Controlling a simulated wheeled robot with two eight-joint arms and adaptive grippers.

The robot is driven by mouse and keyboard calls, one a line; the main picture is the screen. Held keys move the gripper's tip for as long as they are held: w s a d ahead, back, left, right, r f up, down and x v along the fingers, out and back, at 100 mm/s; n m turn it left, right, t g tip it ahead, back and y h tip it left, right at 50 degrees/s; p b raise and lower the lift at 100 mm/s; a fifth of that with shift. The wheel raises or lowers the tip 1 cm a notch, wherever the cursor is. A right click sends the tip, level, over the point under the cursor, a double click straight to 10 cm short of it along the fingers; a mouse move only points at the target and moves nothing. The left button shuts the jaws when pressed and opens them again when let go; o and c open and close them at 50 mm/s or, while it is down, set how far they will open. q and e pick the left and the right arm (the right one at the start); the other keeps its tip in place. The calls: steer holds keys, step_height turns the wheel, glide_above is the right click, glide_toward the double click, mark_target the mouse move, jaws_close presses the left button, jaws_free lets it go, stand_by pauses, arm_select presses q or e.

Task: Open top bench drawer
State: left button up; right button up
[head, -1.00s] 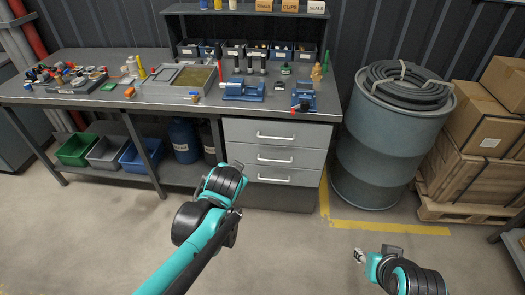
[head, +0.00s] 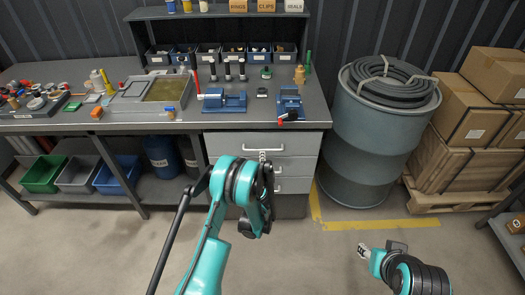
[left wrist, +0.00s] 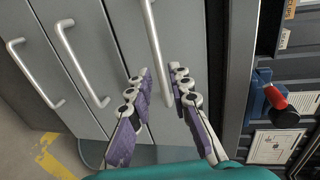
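The top bench drawer (head: 225,143) is the upper of three grey drawers under the right end of the workbench, and it looks closed. Its silver bar handle (left wrist: 152,30) runs between the fingers of my left gripper (left wrist: 160,74) in the left wrist view. The fingers are apart, one on each side of the bar; I cannot tell whether either touches it. In the head view my left gripper (head: 263,156) is at the top handle, and my arm hides part of the lower drawers. My right gripper (head: 363,251) is low over the floor, away from the bench, too small to read.
A blue-grey drum (head: 372,135) with coiled hose stands right of the drawers. Cardboard boxes (head: 485,105) on a pallet are further right. A blue vise (head: 224,101) and another blue tool with a red tip (head: 288,103) sit above the drawers. The floor in front is clear.

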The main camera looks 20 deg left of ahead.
mark_target(262, 150)
arm_select(q)
steer(key=b+x, duration=0.2)
steer(key=x, duration=0.5)
steer(key=shift+w+a+f, duration=0.1)
steer(key=shift+w+f, duration=0.1)
steer(key=shift+w, duration=0.15)
steer(key=shift+c, duration=0.3)
jaws_close()
